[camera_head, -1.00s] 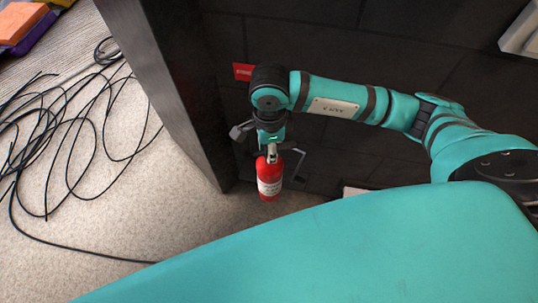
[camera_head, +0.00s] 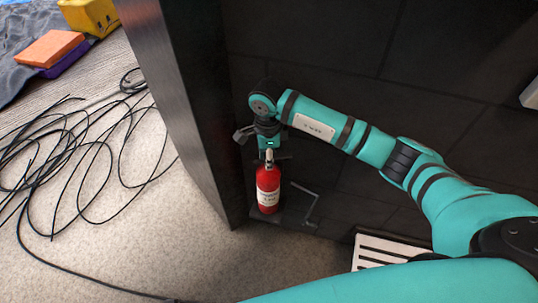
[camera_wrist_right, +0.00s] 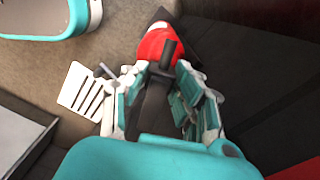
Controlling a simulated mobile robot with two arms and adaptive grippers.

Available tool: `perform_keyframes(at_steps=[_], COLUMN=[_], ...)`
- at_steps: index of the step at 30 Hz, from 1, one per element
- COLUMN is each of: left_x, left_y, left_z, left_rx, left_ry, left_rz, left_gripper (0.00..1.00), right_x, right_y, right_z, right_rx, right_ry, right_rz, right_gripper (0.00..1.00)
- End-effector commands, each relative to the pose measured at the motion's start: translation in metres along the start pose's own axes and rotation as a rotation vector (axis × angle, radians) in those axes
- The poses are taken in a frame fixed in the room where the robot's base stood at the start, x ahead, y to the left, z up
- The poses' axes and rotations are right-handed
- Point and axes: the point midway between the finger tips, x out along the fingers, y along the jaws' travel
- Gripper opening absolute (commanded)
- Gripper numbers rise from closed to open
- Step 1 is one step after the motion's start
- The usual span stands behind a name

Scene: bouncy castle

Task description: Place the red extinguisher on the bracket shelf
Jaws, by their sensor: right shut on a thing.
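The red extinguisher (camera_head: 268,188), with a white label, hangs upright below my right gripper (camera_head: 268,152) beside the black wall. The gripper is shut on its top. In the right wrist view the red body (camera_wrist_right: 153,44) and its dark top part show between the fingers (camera_wrist_right: 158,85). The dark bracket shelf (camera_head: 297,216) with a thin grey rail is at the wall, behind and right of the extinguisher's base. A dark corner of it shows past the bottle in the wrist view. I cannot tell whether the base touches the shelf. My left gripper is out of view.
A dark wall end or pillar (camera_head: 180,90) stands just left of the extinguisher. Loose black cables (camera_head: 70,165) lie on the carpet at left. A white slatted vent (camera_head: 375,254) is low on the right. Coloured blocks (camera_head: 50,48) lie far left.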

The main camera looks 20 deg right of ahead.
Motion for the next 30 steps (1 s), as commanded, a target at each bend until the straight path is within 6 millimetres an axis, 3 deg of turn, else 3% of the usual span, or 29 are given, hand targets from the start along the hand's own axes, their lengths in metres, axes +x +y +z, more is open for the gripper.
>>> perform_keyframes(at_steps=[4,17,18,22,23,30], left_x=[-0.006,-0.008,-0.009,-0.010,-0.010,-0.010], left_y=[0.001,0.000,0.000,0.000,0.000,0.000], left_z=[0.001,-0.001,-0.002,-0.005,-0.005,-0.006], left_rx=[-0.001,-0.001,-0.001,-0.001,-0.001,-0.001], left_ry=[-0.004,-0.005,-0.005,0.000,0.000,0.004], left_rz=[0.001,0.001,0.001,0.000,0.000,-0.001], left_gripper=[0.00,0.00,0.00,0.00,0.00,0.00], right_x=[0.013,0.015,0.018,0.017,0.017,0.017], right_y=[-0.001,-0.002,0.000,0.000,0.000,0.000], right_z=[0.002,0.001,0.000,0.000,0.000,0.000], right_rx=[0.001,0.000,0.001,0.001,0.001,0.001], right_ry=[-0.006,-0.005,-0.001,-0.001,-0.001,0.000], right_rz=[-0.004,-0.005,0.000,0.000,0.000,0.000], right_gripper=[0.00,0.00,0.30,0.47,0.51,0.51])
